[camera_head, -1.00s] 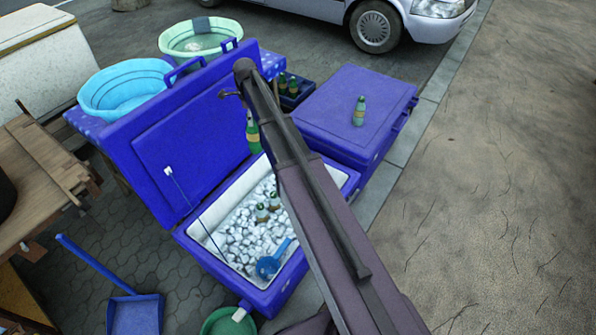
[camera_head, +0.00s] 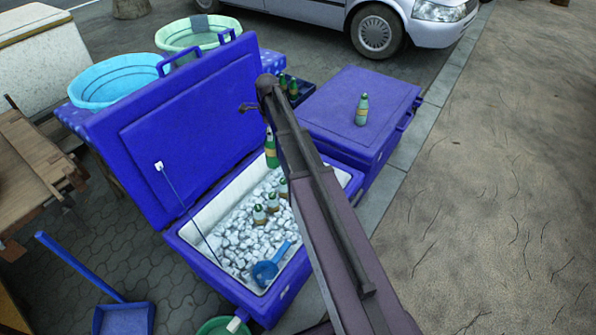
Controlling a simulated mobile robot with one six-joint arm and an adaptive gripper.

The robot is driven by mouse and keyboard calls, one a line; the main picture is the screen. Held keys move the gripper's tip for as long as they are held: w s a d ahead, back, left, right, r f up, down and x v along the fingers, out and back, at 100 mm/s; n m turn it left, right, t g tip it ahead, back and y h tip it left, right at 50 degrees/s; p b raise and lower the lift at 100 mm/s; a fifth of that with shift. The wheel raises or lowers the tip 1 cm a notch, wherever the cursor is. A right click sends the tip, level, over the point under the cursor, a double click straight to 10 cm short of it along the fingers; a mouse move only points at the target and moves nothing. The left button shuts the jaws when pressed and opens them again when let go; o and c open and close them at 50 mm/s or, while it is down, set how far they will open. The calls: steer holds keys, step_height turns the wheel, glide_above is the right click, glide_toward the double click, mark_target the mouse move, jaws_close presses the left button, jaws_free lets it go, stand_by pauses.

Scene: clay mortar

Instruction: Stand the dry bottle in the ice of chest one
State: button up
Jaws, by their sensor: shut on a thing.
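My gripper (camera_head: 269,127) is mostly hidden behind my own arm and is shut on a green bottle (camera_head: 271,150) with a yellowish label. The bottle hangs upright above the far part of the open blue chest (camera_head: 180,241). Whether it touches the ice cannot be told; its upper part is hidden. Ice (camera_head: 232,237) fills the chest, with a few green-capped bottles (camera_head: 259,214) standing in it. Another bottle (camera_head: 362,110) stands on the closed blue chest (camera_head: 352,95) behind.
The raised lid (camera_head: 175,130) stands left of the ice, with a cord (camera_head: 185,205) running down from it. A blue scoop (camera_head: 268,270) lies in the near ice. A dark crate of bottles (camera_head: 296,90) and two basins (camera_head: 118,83) are behind.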

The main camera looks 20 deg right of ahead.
steer(key=s+d+f+b, duration=0.2)
steer(key=d+f+b, duration=0.2)
steer(key=f+b, duration=0.3)
steer(key=s+d+f+b, duration=0.3)
steer(key=d+f+b, duration=0.1)
steer(key=f+b, duration=0.3)
steer(key=shift+f+m, duration=0.4)
steer(key=shift+f, duration=0.2)
step_height(320, 180, down, 26)
steer(key=b, duration=2.6)
steer(key=shift+r, duration=0.2)
steer(key=shift+f+b, duration=0.5)
stand_by(0.9)
steer(key=o, duration=1.2)
steer(key=shift+o, duration=0.2)
steer(key=shift+o, duration=0.4)
